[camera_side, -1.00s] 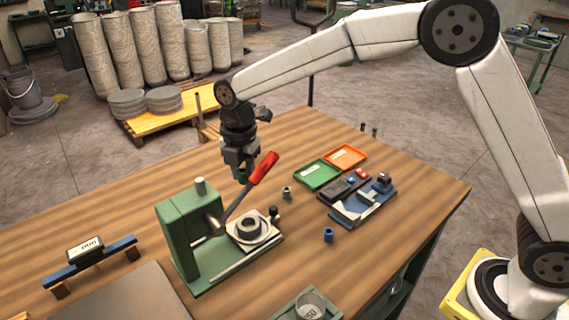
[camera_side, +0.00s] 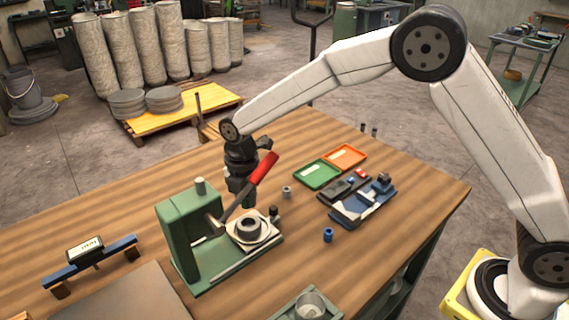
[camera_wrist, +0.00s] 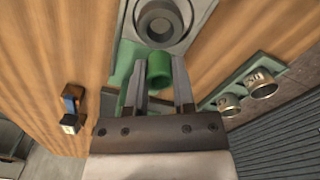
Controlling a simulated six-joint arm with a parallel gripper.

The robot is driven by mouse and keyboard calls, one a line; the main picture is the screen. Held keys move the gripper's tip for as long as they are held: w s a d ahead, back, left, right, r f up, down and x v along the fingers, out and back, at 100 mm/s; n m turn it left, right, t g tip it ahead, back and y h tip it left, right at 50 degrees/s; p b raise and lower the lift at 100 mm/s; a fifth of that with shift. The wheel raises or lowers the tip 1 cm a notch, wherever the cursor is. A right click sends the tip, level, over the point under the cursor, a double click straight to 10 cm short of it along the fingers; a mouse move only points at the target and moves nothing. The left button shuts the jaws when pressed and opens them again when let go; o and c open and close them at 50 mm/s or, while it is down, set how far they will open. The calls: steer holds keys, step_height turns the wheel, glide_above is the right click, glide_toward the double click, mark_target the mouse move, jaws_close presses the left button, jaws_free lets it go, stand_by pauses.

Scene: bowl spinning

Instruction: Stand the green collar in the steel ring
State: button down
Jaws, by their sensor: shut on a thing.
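The green collar (camera_wrist: 160,68) is a short green tube held between the fingertips of my gripper (camera_wrist: 160,82). The steel ring (camera_wrist: 160,20) shows at the top of the wrist view, a round ring with a dark bore on a light plate. In the side view my gripper (camera_side: 243,190) points down, with the collar (camera_side: 249,202) at its tips. The collar is above the steel ring (camera_side: 250,229), apart from it and toward its back edge. The red lever partly crosses the gripper in the side view.
The green press (camera_side: 185,240) stands beside the ring, and its red-handled lever (camera_side: 264,167) slants up close to my gripper. A grey bushing (camera_side: 286,192), a blue bushing (camera_side: 328,234) and a blue fixture (camera_side: 362,205) lie to the right. Metal cups (camera_wrist: 262,84) stand on a tray.

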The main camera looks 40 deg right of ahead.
mark_target(249, 217)
steer(key=shift+f, duration=2.2)
steer(key=shift+f, duration=0.8)
stand_by(1.2)
steer(key=shift+c, duration=1.8)
jaws_free()
steer(key=shift+s, duration=0.1)
steer(key=shift+o, duration=0.2)
steer(key=shift+f, duration=0.1)
steer(key=shift+o, duration=1.4)
steer(key=shift+s, duration=0.1)
